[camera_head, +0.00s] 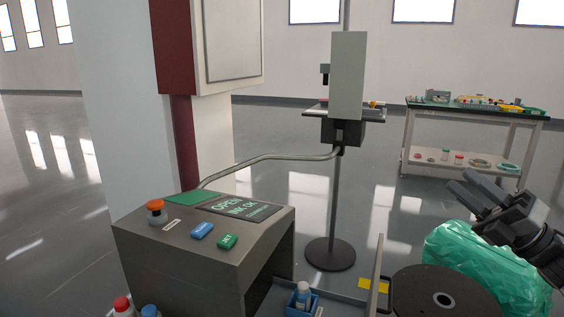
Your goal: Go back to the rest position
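My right gripper (461,181) comes in from the right edge, dark grey, pointing up and to the left. Its fingers look apart, with nothing visible between them, so it appears open and empty. It is in front of and above a green plastic-wrapped bundle (485,262). My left gripper and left arm are not in view.
A grey control console (180,255) with an orange-red knob (156,212), a blue button (201,230) and a green button (228,241) stands at left. A dark round disc (447,298) lies low right. A blue bin (301,301) holds a bottle. A workbench (478,112) stands behind.

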